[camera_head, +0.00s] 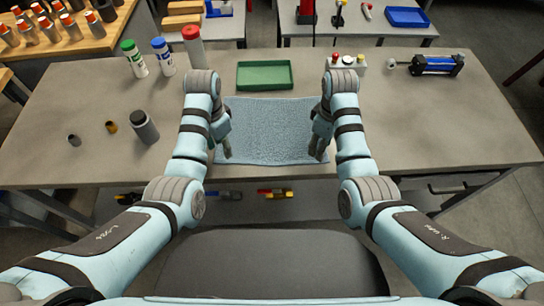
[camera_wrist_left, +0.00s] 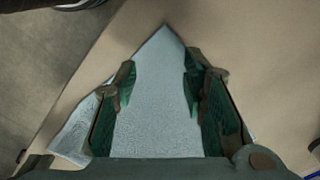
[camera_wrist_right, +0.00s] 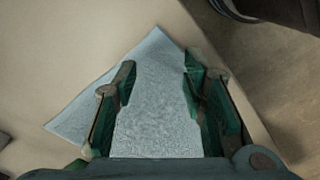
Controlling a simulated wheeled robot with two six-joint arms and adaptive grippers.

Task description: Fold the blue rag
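The blue rag (camera_head: 270,130) lies spread flat on the grey table, near its front edge. My left gripper (camera_head: 227,150) is over the rag's left front corner. In the left wrist view the rag (camera_wrist_left: 160,110) shows between the two spread fingers of this gripper (camera_wrist_left: 158,85), with a corner pointing away. My right gripper (camera_head: 319,152) is over the rag's right front corner. In the right wrist view the rag (camera_wrist_right: 155,105) lies between the spread fingers of this gripper (camera_wrist_right: 158,85). Both grippers are open and hold nothing. The arms hide parts of the rag's sides.
A green tray (camera_head: 265,76) lies just behind the rag. Bottles with green (camera_head: 133,60), blue (camera_head: 164,57) and red (camera_head: 193,46) caps stand at the back left. A dark grey cylinder (camera_head: 145,128) is at left. A button box (camera_head: 346,64) and blue cylinder (camera_head: 437,65) are at back right.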

